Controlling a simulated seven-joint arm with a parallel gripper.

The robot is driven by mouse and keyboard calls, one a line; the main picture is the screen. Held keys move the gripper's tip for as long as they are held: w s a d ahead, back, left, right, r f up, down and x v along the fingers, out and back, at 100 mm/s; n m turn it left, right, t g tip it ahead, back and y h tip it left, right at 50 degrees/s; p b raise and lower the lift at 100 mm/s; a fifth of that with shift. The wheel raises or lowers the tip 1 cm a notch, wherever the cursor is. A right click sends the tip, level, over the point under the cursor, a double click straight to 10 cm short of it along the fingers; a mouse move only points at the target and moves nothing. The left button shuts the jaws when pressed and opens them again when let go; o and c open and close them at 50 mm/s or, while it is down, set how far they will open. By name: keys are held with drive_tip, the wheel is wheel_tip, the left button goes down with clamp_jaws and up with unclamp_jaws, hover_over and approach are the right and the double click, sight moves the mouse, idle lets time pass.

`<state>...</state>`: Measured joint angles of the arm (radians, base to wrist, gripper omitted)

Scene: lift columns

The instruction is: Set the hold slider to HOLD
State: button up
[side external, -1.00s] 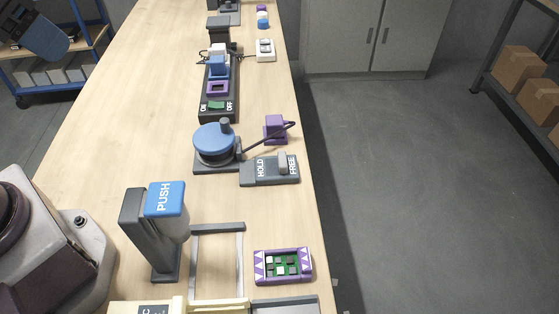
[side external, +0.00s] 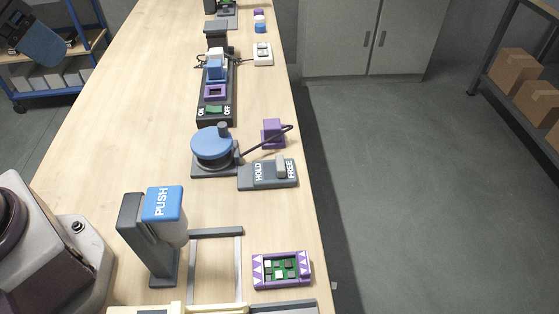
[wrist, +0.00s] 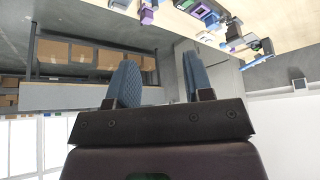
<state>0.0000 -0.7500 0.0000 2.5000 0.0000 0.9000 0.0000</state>
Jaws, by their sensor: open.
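The hold slider is a flat dark grey base (side external: 267,183) near the right edge of the bench, lettered HOLD on its left and FREE on its right. Its light grey knob (side external: 281,166) stands up at the FREE side. A blue and dark part of my gripper (side external: 36,43) shows at the top left in the side view, in the air and far from the slider. In the wrist view my gripper (wrist: 160,68) has its two blue fingers apart, with nothing between them. I cannot make out the slider in the wrist view.
A PUSH dispenser (side external: 163,205) and a purple-framed board (side external: 282,270) are nearer. An ON/OFF strip (side external: 215,107) is farther back.

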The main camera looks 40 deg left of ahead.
drive_tip(key=shift+c, duration=0.2)
drive_tip(key=n+g, duration=0.6)
drive_tip(key=n, duration=0.3)
approach(280, 163)
wheel_tip(280, 163, down, 10)
drive_tip(key=shift+s+r, duration=0.1)
drive_tip(key=shift+r, duration=0.05)
